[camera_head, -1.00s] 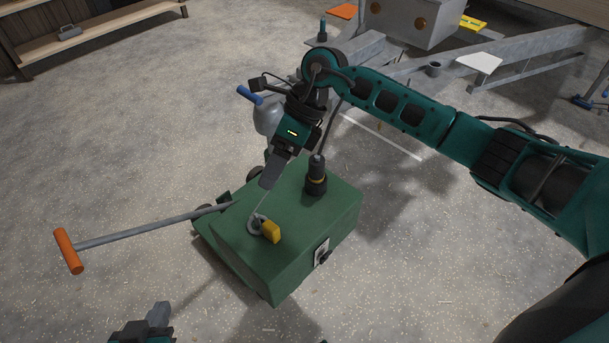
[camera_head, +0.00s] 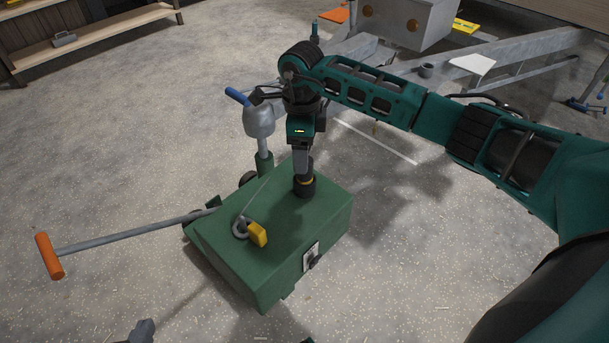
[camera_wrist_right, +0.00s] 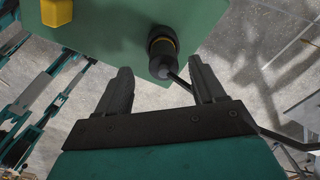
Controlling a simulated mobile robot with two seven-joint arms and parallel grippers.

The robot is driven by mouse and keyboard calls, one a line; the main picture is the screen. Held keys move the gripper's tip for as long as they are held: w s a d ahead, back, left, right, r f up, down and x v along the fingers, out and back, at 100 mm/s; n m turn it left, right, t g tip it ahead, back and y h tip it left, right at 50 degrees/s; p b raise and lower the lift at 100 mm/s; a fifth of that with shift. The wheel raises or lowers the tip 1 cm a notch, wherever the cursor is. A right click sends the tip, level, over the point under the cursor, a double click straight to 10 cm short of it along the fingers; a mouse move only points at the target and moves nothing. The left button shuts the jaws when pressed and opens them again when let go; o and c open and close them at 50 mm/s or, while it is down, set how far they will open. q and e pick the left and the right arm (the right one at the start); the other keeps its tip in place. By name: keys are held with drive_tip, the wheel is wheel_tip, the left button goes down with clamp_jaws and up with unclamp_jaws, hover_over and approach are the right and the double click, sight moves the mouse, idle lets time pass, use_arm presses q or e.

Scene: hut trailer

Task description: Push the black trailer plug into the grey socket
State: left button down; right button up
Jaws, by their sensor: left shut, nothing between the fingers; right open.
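The black trailer plug (camera_head: 304,186), with a yellow ring, stands upright on top of the green box (camera_head: 265,272). In the right wrist view the plug (camera_wrist_right: 163,48) lies just beyond the fingertips, roughly between them, its cable running off to the right. My right gripper (camera_head: 302,172) is open and points down over the plug, partly hiding it. It also shows in the right wrist view (camera_wrist_right: 160,68). My left gripper (camera_head: 142,331) is shut and empty, only its tip showing at the bottom edge.
A grey coupling head (camera_head: 259,121) with a blue handle stands behind. The grey trailer frame (camera_head: 500,55) is at the upper right.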

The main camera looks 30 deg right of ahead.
drive_tip(key=f, duration=0.2)
drive_tip(key=f+b, duration=0.1)
drive_tip(key=f, duration=0.2)
drive_tip(key=shift+w+d+f, duration=0.1)
drive_tip(key=shift+d, duration=0.1)
drive_tip(key=shift+c, duration=0.4)
drive_tip(key=c, duration=1.1)
drive_tip(key=shift+r, duration=0.2)
